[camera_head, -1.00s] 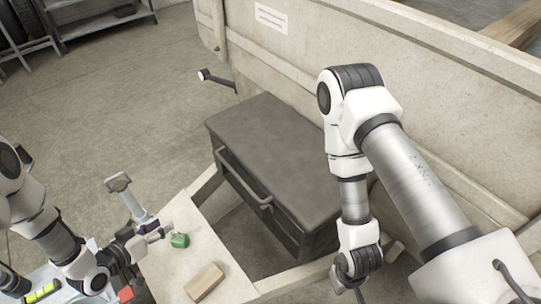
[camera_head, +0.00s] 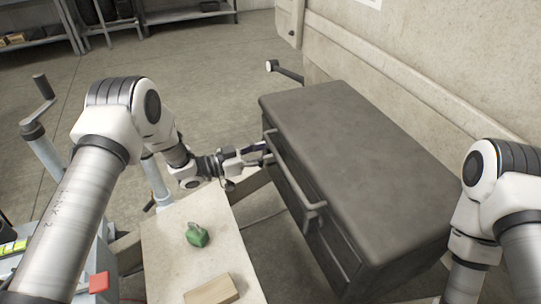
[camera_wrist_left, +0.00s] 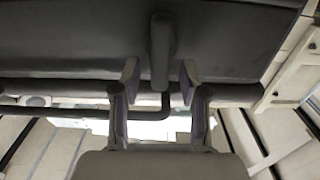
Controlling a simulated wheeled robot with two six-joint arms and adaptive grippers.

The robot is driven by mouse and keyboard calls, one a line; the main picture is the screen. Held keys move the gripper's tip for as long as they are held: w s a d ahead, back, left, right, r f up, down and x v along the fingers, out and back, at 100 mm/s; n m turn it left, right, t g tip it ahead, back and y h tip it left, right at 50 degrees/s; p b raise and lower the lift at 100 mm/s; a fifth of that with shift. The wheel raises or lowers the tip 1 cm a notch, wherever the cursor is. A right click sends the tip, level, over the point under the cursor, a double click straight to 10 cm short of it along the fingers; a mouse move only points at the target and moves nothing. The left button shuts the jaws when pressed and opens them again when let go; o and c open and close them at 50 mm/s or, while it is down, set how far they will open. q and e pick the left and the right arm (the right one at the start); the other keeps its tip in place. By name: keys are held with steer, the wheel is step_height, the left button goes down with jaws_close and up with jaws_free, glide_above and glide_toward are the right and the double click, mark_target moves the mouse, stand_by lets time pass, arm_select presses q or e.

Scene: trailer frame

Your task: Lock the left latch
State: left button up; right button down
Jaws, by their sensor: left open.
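The dark grey box (camera_head: 365,160) stands beside the trailer wall, with a bar handle (camera_head: 292,182) along its front. My left gripper (camera_head: 266,154) is at the left end of the box's front. In the left wrist view my left gripper (camera_wrist_left: 158,82) is open, with one finger on each side of a dark upright tab, which looks like the left latch (camera_wrist_left: 161,42). I cannot tell whether the fingers touch it. The handle (camera_wrist_left: 85,113) crosses below it in that view. The latch is hard to make out in the head view. My right gripper is out of view.
A pale board (camera_head: 165,245) in front of the box holds a green object (camera_head: 197,235) and a wooden block (camera_head: 212,291). A dark rod (camera_head: 285,72) sticks out from the trailer wall (camera_head: 400,70) behind the box.

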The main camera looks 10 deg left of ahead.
arm_select(q)
steer(key=shift+x, duration=0.8)
jaws_close()
